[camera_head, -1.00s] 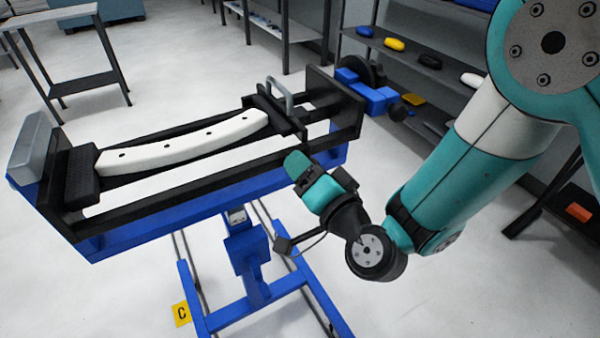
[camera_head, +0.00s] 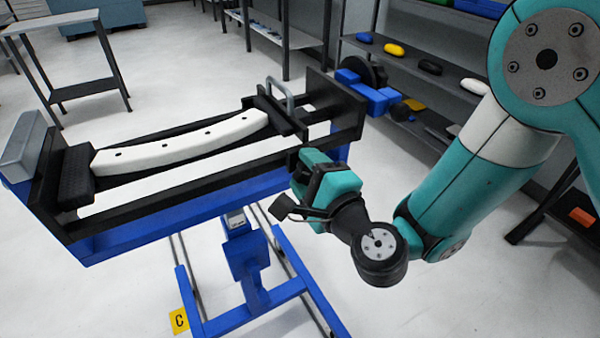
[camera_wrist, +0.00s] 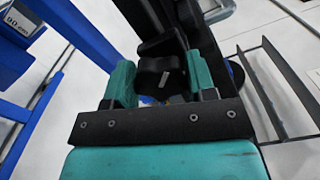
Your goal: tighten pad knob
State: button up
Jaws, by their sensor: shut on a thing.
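The blue and black fixture (camera_head: 190,205) holds a white curved bar (camera_head: 180,145) between a ribbed black pad (camera_head: 76,175) on the left and a black clamp block on the right. My gripper (camera_head: 303,168) is at the fixture's front right corner. In the wrist view, the teal fingers of my gripper (camera_wrist: 162,82) are on both sides of a black knob (camera_wrist: 160,72) and shut on it. A pale mark shows on the knob's face. In the head view the knob is hidden behind my gripper.
A metal handle (camera_head: 281,97) rises at the fixture's right end. A shelf (camera_head: 440,65) with colored pieces stands behind on the right. A small dark table (camera_head: 75,50) is at the back left.

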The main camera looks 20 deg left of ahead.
jog(key=m, duration=0.4)
jog(key=shift+w+r+m, duration=0.2)
jog(key=shift+r+m, duration=0.05)
jog(key=shift+m, duration=0.15)
jog(key=m, duration=0.3)
jog(key=shift+s+f+m+b, duration=0.1)
jog(key=shift+m+b, duration=0.2)
jog(key=shift+b, duration=0.1)
jog(key=m, duration=0.4)
jog(key=shift+s+f+m, duration=0.25)
jog(key=shift+m, duration=0.05)
jog(key=shift+s+f+m, duration=0.15)
jog(key=shift+m, duration=0.55)
jog(key=shift+s+f, duration=0.1)
jog(key=shift+f, duration=0.05)
jog(key=o, duration=0.9)
jog(key=shift+w+a, duration=0.15)
jog(key=shift+w, duration=0.2)
